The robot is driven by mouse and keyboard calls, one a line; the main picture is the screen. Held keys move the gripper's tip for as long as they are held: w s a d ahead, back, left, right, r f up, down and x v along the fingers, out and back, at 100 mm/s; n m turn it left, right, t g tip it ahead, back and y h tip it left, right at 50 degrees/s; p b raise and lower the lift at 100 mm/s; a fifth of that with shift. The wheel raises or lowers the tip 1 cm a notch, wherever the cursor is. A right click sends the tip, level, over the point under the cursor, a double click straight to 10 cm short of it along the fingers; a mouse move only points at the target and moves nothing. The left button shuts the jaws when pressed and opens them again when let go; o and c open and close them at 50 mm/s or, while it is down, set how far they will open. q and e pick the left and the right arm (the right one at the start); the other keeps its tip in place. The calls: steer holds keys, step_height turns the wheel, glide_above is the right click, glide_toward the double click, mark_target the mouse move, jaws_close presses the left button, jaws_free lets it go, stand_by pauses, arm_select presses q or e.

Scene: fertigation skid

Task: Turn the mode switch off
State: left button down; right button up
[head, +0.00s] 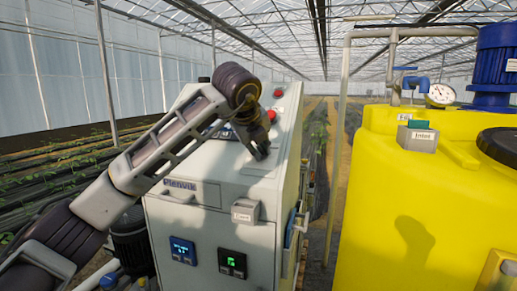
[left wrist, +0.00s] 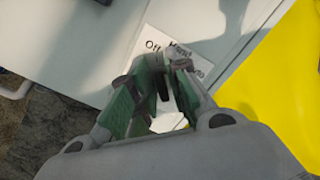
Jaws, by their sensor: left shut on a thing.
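The mode switch (left wrist: 163,86) is a dark knob on a white label plate (left wrist: 152,44) in the left wrist view. "Off" reads at the plate's left, "Hand" at its top, and a partly covered word at its right. My left gripper (left wrist: 166,78) has its green-padded fingers shut on the knob. Which mark the knob points to is hard to tell, as the fingers cover much of it. In the head view my left gripper (head: 261,151) reaches down to the top panel of the grey cabinet (head: 215,222) and hides the switch. My right gripper is not in view.
Red buttons (head: 278,93) sit farther back on the cabinet top. A small grey box (head: 245,211) and two lit displays (head: 183,251) are on its front. A yellow tank (head: 395,215) with a gauge (head: 441,95) stands to the right, across a narrow gap.

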arm_select(q)
steer(key=shift+r, duration=0.1)
steer(key=c, duration=1.6)
jaws_free()
steer(key=v, duration=1.2)
steer(key=shift+a, duration=0.1)
